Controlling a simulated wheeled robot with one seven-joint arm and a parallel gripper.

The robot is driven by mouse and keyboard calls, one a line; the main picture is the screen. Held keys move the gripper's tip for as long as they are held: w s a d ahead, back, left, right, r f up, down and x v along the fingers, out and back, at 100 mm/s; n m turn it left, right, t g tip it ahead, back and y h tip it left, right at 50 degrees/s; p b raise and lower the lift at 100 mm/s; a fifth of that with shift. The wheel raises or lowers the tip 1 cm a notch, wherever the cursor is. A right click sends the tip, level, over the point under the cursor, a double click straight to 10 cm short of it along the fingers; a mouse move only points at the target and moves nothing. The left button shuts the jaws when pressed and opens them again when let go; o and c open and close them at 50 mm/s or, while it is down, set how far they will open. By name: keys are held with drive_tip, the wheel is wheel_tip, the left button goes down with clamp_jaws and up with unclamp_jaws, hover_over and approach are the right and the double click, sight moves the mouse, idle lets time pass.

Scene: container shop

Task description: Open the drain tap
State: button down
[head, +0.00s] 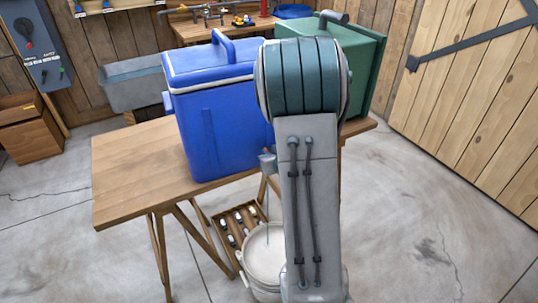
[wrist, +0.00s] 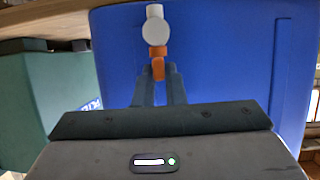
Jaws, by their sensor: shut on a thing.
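The blue cooler (head: 215,110) stands upright on the wooden table, its lid shut. In the wrist view its blue wall (wrist: 225,60) fills most of the picture. A white drain tap (wrist: 155,27) with an orange lever (wrist: 158,54) sticks out from it. My gripper (wrist: 159,72) is shut on the orange lever, a dark finger on each side. In the head view my arm hides the gripper. A thin pale line runs down towards the white bucket (head: 265,254) on the floor below the table edge; it looks like a stream, but I cannot be sure.
A green box (head: 364,75) stands behind the cooler on the table (head: 130,165). A wooden crate (head: 228,238) of small items is beside the bucket. A workbench (head: 220,35) stands at the back. The floor right of my arm is clear.

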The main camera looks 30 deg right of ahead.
drive_tip(key=c, duration=1.8)
unclamp_jaws()
drive_tip(key=shift+d, duration=0.1)
drive_tip(key=shift+b+v, duration=4.7)
drive_tip(key=shift+v, duration=2.25)
